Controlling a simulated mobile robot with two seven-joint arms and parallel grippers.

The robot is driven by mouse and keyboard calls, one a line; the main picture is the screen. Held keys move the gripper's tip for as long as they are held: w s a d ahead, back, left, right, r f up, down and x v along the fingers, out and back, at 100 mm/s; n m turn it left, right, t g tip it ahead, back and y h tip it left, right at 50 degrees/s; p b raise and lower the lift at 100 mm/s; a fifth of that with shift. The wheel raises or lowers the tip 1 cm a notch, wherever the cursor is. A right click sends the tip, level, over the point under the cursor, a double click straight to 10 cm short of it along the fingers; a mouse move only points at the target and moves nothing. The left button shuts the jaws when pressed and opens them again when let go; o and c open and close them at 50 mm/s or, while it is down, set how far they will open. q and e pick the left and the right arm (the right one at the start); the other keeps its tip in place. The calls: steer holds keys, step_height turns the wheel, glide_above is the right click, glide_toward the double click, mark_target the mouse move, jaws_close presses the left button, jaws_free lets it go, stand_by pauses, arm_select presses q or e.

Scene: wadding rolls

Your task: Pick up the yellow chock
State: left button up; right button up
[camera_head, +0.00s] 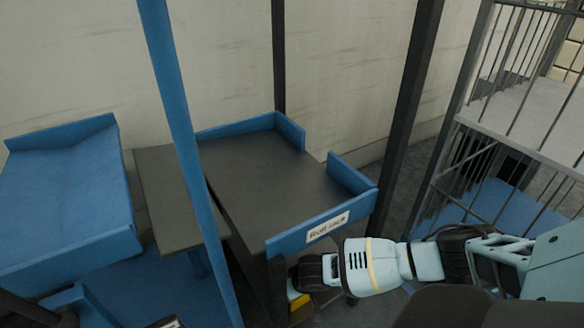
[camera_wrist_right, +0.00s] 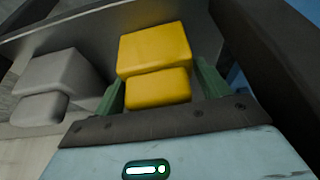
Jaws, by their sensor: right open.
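The yellow chock (camera_wrist_right: 156,52) is a stepped block in the right wrist view, just ahead of my right gripper (camera_wrist_right: 158,82). Its green fingers stand apart, one on each side of the chock's lower step. I cannot tell whether they touch it. In the head view only a small part of the yellow chock (camera_head: 298,301) shows, below the end of my right arm (camera_head: 372,265), which hides the rest.
A grey block (camera_wrist_right: 48,88) of similar shape lies left of the yellow one. A dark table with blue edge boards (camera_head: 290,239) stands beside my right arm. A blue post (camera_head: 180,110) and dark post (camera_head: 408,110) rise nearby. A barred cage (camera_head: 505,110) stands right.

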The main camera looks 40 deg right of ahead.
steer(key=shift+c, duration=0.4)
steer(key=c, duration=0.9)
arm_select(q)
steer(key=shift+s, duration=0.4)
steer(key=shift+r, duration=0.15)
arm_select(e)
steer(key=shift+r, duration=0.2)
